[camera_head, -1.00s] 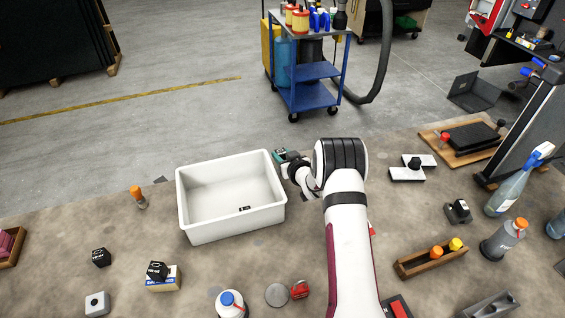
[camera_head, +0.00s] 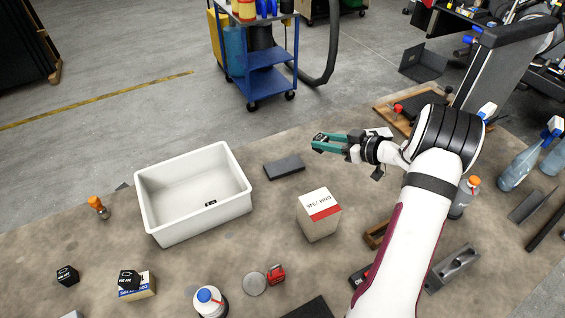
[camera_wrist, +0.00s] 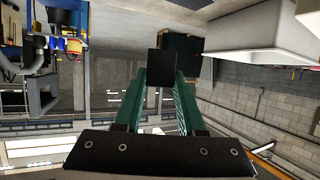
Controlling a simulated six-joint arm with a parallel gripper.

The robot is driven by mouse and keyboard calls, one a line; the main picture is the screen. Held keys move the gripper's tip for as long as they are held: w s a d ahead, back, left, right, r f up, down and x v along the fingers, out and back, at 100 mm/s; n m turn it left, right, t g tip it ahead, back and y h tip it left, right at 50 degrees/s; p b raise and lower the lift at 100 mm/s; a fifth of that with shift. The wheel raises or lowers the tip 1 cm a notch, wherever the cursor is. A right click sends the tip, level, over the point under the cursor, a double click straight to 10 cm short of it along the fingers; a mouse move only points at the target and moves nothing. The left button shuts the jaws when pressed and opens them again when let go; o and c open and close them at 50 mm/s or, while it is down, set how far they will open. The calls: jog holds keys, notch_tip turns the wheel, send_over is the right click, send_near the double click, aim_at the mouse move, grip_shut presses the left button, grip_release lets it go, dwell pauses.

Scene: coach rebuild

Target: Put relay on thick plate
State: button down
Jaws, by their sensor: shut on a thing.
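My gripper (camera_head: 328,144) has teal fingers and is shut on a small dark block, which I take to be the relay (camera_wrist: 161,68). In the wrist view the block sits between the fingertips; its markings are not readable. In the head view my gripper is raised, to the right of and beyond a dark grey flat slab (camera_head: 284,167). The slab looks like the thick plate and lies flat on the bench, bare on top, apart from my gripper.
A white bin (camera_head: 155,217) with a small dark item inside stands left of the slab. A white carton with a red band (camera_head: 319,215) stands in front of it. A blue cart (camera_head: 268,75) stands beyond.

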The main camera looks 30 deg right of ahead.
send_over(288, 168)
notch_tip(288, 168, down, 7)
jog(key=shift+d, duration=0.1)
notch_tip(288, 168, down, 4)
jog(key=shift+w+f, duration=0.1)
jog(key=shift+f, duration=0.1)
jog(key=c, duration=0.5)
grip_release()
